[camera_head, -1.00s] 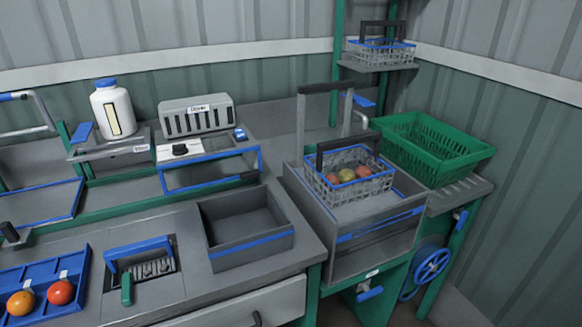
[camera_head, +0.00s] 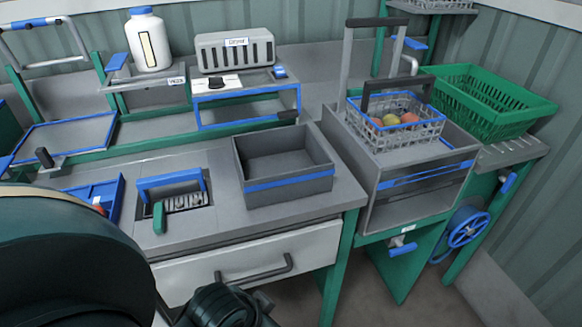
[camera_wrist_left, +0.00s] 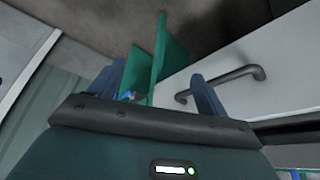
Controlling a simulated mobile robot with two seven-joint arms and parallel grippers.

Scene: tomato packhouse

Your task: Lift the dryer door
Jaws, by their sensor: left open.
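The dryer (camera_head: 236,52) is a grey slotted box labelled "Dryer" at the back of the bench in the head view. Below it is a clear-fronted chamber with a blue-framed door (camera_head: 245,91), which looks down and closed. Dark parts of my left arm fill the lower left of the head view. My right gripper is not in view.
An open grey bin (camera_head: 285,187) stands on the bench in front of the dryer. A wire basket of tomatoes (camera_head: 395,125) sits on a stand at right, beside a green crate (camera_head: 490,105). A white bottle (camera_head: 147,40) stands left of the dryer. A drawer handle (camera_head: 255,275) juts out below.

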